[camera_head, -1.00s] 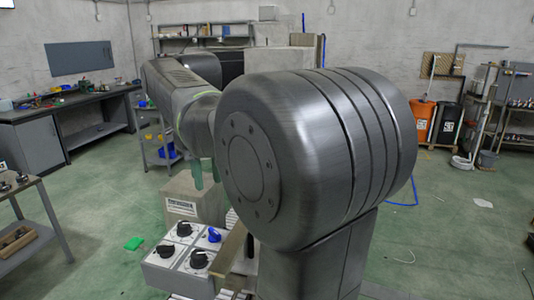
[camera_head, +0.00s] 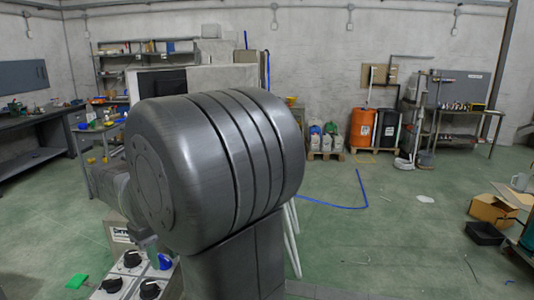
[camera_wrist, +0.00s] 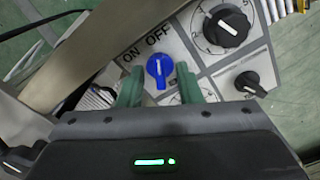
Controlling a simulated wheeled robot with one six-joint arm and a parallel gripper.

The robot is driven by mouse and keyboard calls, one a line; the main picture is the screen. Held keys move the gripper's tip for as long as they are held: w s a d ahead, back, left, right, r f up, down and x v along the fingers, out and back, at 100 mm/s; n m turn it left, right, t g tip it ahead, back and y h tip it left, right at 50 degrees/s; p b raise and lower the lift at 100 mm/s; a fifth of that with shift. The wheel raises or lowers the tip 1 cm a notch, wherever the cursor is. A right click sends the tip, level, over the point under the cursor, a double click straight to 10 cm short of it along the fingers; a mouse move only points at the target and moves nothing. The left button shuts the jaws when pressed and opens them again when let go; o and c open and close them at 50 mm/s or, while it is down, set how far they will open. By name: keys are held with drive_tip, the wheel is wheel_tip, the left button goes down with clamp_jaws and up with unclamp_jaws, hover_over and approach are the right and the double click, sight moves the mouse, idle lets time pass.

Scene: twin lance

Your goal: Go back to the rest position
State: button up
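My gripper (camera_wrist: 159,78) shows two green fingers spread apart in the wrist view, with nothing held between them. A blue knob (camera_wrist: 159,66) on a pale control panel appears in the gap between the fingertips, near the ON and OFF labels. I cannot tell the height of the fingertips above the panel. In the head view the blue knob (camera_head: 164,262) shows at the lower left, just beside my large grey arm joint, which hides most of my gripper.
Black dials (camera_wrist: 226,26) sit on the same panel (camera_wrist: 186,40). A metal bar (camera_wrist: 90,50) runs close on the left. In the head view, cardboard boxes (camera_head: 493,211) stand at right and an orange bin (camera_head: 362,128) at the back.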

drive_tip(key=shift+r, duration=0.15)
wheel_tip(320, 180, up, 14)
wheel_tip(320, 180, down, 15)
drive_tip(key=shift+r, duration=0.2)
drive_tip(key=shift+r+n, duration=0.1)
drive_tip(key=shift+n, duration=0.3)
drive_tip(key=n+b, duration=0.2)
drive_tip(key=n, duration=0.2)
drive_tip(key=shift+n, duration=0.3)
drive_tip(key=n+b, duration=0.3)
drive_tip(key=n, duration=0.3)
wheel_tip(320, 180, up, 11)
drive_tip(key=shift+n, duration=0.4)
